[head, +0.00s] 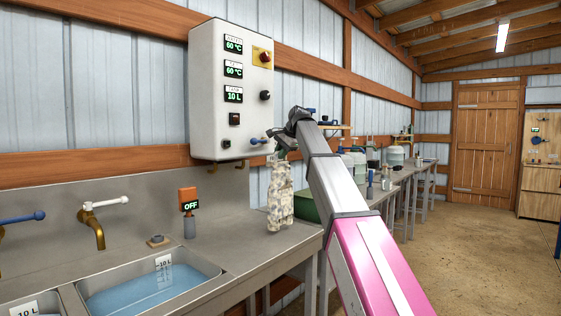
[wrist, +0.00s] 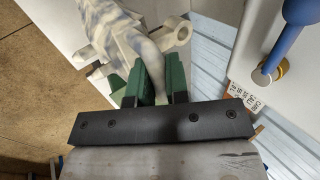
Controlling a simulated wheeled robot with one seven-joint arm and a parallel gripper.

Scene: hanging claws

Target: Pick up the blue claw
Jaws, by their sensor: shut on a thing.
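My gripper (head: 284,152) is at the end of my raised arm, beside the lower right corner of the white control box. In the wrist view its green fingers (wrist: 158,82) are shut on a whitish piece with blue-grey mottling (wrist: 110,28), which has a pale ring at one side. In the head view a pale mottled piece (head: 280,197) hangs below my gripper, over the counter's right end; it looks like the same one. Its full shape is partly hidden by the fingers in the wrist view. No plainly solid blue claw shows.
The control box (head: 228,85) hangs on the wall. A blue handle (wrist: 298,12) with a brass base is close to the right of my gripper. The steel counter (head: 225,262) has a water-filled sink (head: 209,277). Benches with jugs (head: 395,155) stand behind; the floor at right is clear.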

